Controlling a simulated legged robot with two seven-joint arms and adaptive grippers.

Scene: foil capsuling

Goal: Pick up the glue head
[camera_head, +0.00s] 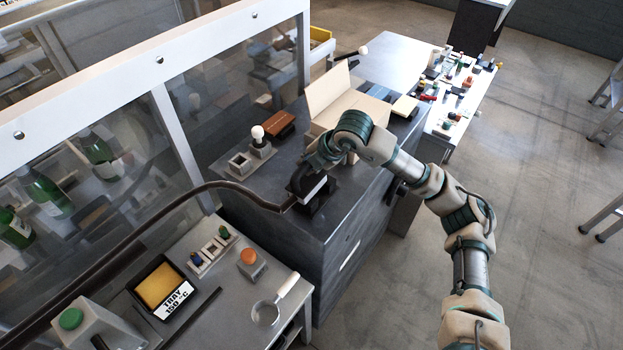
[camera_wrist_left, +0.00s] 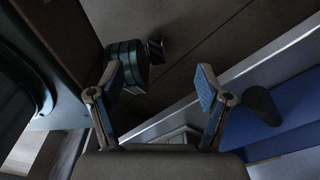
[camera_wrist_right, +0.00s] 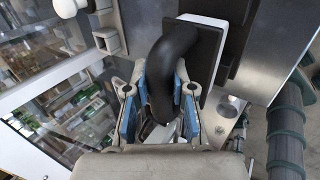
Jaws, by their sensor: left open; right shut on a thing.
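The glue head is a dark, curved piece with a white block at its side; it stands on the metal workbench (camera_head: 345,215) at the end of a dark hose (camera_head: 235,190). In the right wrist view its thick black curved handle (camera_wrist_right: 172,60) runs between my fingers. My right gripper (camera_head: 314,168) is shut on this handle, and it also shows in the right wrist view (camera_wrist_right: 160,100). My arm covers part of the glue head in the head view. My left gripper (camera_wrist_left: 160,85) is open and empty, seen only in the left wrist view.
An open cardboard box (camera_head: 330,95) stands just behind my right gripper. A white-knobbed piece (camera_head: 260,140) and a brown block (camera_head: 277,123) are at the left of the bench. A glass partition runs along the left.

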